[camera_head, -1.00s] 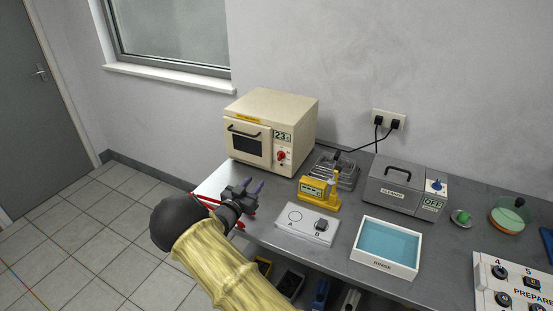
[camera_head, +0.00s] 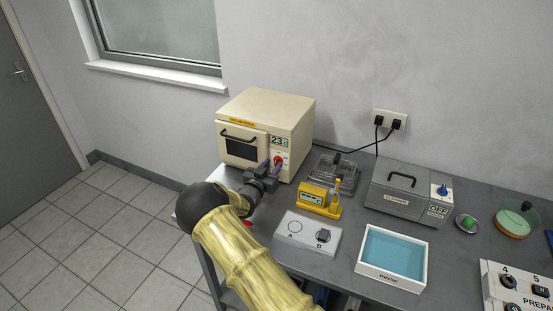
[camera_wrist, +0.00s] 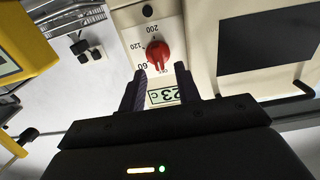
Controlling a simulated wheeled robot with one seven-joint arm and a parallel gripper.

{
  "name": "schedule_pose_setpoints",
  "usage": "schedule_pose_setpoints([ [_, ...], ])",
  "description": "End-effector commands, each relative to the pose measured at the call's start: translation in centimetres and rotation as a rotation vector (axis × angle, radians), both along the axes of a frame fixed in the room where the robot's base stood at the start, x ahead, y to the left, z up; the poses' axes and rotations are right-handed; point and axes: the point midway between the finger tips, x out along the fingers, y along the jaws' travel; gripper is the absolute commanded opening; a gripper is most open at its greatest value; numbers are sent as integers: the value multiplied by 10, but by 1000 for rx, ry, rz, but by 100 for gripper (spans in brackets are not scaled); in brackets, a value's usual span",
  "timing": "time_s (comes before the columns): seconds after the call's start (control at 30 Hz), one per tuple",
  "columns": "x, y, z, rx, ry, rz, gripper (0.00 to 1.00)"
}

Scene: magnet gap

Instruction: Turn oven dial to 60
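The cream oven (camera_head: 282,112) stands at the left end of the bench, its door shut. Its red dial (camera_head: 278,160) is on the front panel beside the door, under a display reading 23. In the wrist view, which is upside down, the red dial (camera_wrist: 157,53) shows with marks for 60, 120 and 200 around it; its exact setting is hard to tell. My gripper (camera_head: 270,167) is at the panel. In the wrist view its two dark fingers (camera_wrist: 160,70) are apart, pointing at the dial with nothing between them, and the display shows between them.
A yellow device (camera_head: 318,198) and a wire rack (camera_head: 336,173) stand right of the oven. A white A/B plate (camera_head: 307,234), a rinse tray (camera_head: 362,258) and a grey cleaner (camera_head: 405,190) are farther right.

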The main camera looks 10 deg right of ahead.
Motion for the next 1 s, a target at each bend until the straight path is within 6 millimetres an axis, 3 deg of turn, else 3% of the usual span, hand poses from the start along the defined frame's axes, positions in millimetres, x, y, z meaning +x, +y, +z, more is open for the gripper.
schedule_pose_setpoints([
  [0.47,6,-10,0,-1,1,2,33],
  [0.63,6,-11,0,-1,1,1,0],
  [1.0,5,-7,-2,16,-10,5,0],
])
